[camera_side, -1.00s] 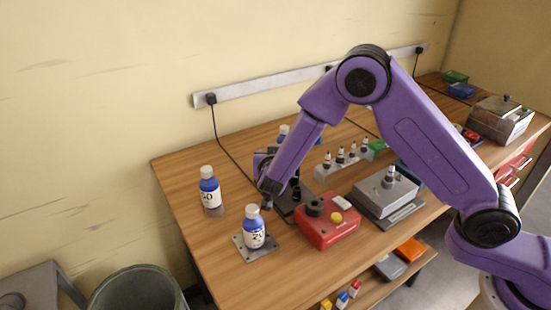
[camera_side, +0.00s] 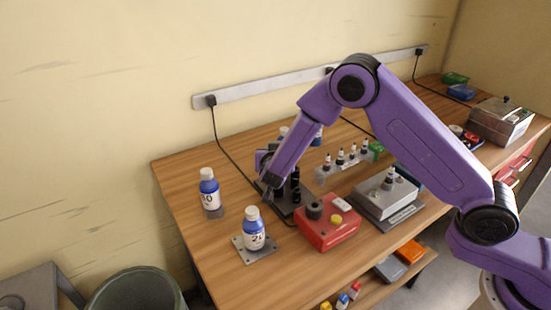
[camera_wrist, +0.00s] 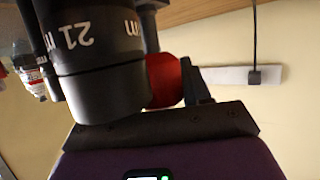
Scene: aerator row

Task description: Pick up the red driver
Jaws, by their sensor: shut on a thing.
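The red driver shows in the wrist view as a rounded red part (camera_wrist: 164,80), mostly hidden behind a large black cylinder (camera_wrist: 90,60) marked "21 mm". My gripper (camera_side: 268,189) is low over the left end of a dark rack in the side view. One dark finger shows beside the red part in the wrist view; the other is hidden behind the cylinder. My gripper is shut on the red driver, though the grip itself is mostly covered. I cannot make out the driver in the side view.
Black upright pieces (camera_side: 295,185) stand on the dark rack close to my gripper. A red box (camera_side: 328,234) with a yellow button is in front. Blue bottles (camera_side: 254,236) (camera_side: 209,190) stand to the left. A grey device (camera_side: 384,200) is to the right.

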